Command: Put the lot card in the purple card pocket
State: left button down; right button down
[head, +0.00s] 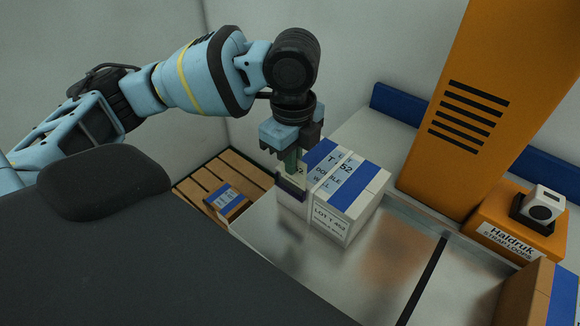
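My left gripper (291,163) points down at the left end of a white carton with blue bands. My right gripper is out of view.
The white carton (343,205) stands on a metal bench (375,262). A slatted wooden pallet (190,190) with a small brown box (227,201) lies at left. A tall orange cabinet (460,110), an orange strap dispenser (515,225) and a brown carton (530,295) stand at right.

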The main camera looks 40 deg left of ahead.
pick_arm(q)
jog(key=f, duration=0.2)
jog(key=a+f, duration=0.1)
jog(key=shift+w+a+f, duration=0.1)
jog(key=shift+w+f, duration=0.15)
jog(key=shift+f, duration=0.1)
jog(key=c, duration=1.7)
grip_release()
jog(key=shift+f, duration=0.1)
